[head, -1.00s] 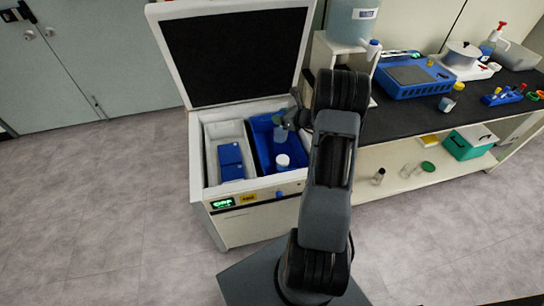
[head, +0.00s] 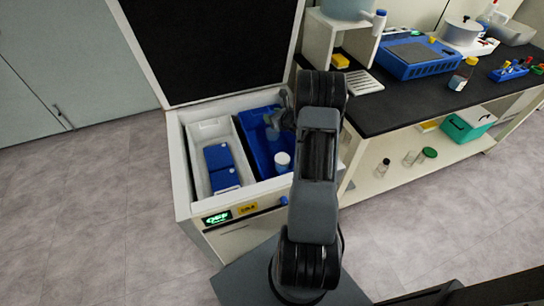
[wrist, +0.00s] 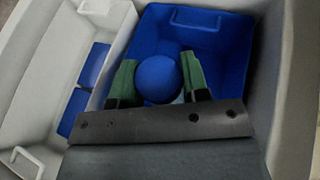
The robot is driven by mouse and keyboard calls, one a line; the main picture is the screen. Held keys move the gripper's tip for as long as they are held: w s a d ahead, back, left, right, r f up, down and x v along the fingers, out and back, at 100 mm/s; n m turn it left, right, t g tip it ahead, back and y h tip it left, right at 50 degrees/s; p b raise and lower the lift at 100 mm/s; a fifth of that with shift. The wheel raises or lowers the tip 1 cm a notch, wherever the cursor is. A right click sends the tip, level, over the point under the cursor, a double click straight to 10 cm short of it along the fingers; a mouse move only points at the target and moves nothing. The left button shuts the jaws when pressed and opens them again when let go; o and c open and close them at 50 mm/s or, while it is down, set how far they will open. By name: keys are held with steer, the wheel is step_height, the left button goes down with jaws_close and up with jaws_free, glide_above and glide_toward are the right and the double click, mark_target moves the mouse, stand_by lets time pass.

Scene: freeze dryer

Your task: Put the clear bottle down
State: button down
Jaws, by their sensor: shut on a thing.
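My gripper (wrist: 158,88) has green fingers closed around a bottle with a round blue cap (wrist: 157,79). Only a sliver of the pale, see-through body shows beside the cap, so this appears to be the clear bottle. In the wrist view it is over or inside the blue bin (wrist: 222,22); I cannot tell whether its base touches the floor. In the head view my gripper (head: 282,112) reaches into the blue bin (head: 256,160), and my arm hides part of it.
A white-lidded bottle (head: 282,162) stands in the near part of the blue bin. A white bin (head: 196,142) beside it holds blue boxes (head: 222,168). The freezer's lid (head: 215,50) is raised. A black bench (head: 385,115) stands to the right.

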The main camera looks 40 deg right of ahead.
mark_target(272, 134)
steer(key=f, duration=0.6)
steer(key=shift+w+a+f+b, duration=0.15)
steer(key=shift+a+f+b, duration=0.05)
steer(key=shift+f+b, duration=0.15)
steer(key=shift+d+f, duration=0.1)
steer(key=shift+f, duration=1.75)
steer(key=c, duration=0.6)
jaws_free()
steer(key=shift+r, duration=0.1)
